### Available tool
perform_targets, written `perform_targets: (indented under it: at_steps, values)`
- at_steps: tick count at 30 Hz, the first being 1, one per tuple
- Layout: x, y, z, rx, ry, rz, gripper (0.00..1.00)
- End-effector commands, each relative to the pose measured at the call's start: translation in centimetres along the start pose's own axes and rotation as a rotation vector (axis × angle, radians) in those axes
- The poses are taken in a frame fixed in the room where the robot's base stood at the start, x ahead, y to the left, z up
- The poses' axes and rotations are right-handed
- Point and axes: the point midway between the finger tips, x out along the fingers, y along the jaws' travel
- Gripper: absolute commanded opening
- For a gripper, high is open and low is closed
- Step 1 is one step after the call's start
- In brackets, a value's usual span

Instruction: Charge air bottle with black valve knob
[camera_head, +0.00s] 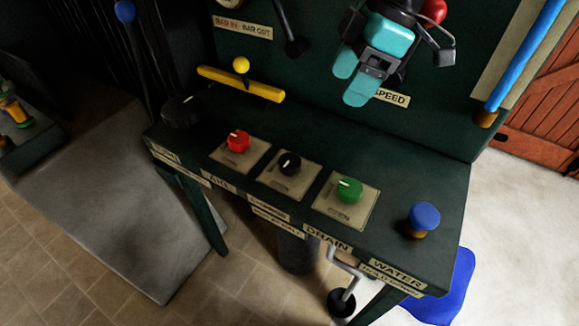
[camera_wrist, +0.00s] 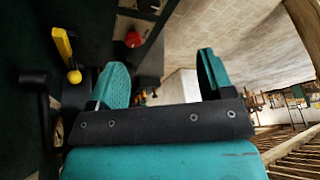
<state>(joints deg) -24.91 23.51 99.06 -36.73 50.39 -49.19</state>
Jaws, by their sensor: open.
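The black valve knob (camera_head: 289,163) sits on a beige plate on the dark green bench, between a red knob (camera_head: 238,141) and a green knob (camera_head: 349,190). Each knob has a pale pointer mark. My gripper (camera_head: 353,78), with teal fingers, is high above and behind the knobs, in front of the upright panel. In the wrist view its fingers (camera_wrist: 162,60) are spread with nothing between them. The red knob also shows there (camera_wrist: 133,38). I cannot make out the black knob clearly in the wrist view. No air bottle is clearly identifiable.
A yellow lever (camera_head: 240,83) and a black round knob (camera_head: 181,111) stand left of the valve knobs. A blue knob (camera_head: 424,218) is at the right corner. A dark cylinder (camera_head: 297,252) stands under the bench. A blue-handled lever (camera_head: 527,55) rises at the right.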

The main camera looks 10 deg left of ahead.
Motion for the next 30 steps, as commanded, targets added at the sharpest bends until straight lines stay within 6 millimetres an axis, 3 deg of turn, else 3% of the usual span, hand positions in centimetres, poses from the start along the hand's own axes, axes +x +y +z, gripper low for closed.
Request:
perform_targets:
  at_steps: [1,6,11,24,30]
  values:
    - [1.6,1.2,-0.2,-0.067,-0.001,-0.010,0.74]
    - [3.4,2.8,-0.9,-0.193,0.000,-0.023,0.74]
    - [5.3,2.8,-1.0,-0.202,0.000,-0.026,0.74]
    - [15.2,2.5,-0.9,-0.200,-0.002,-0.027,0.74]
    - [18.6,2.5,-1.0,-0.199,-0.001,-0.025,0.74]
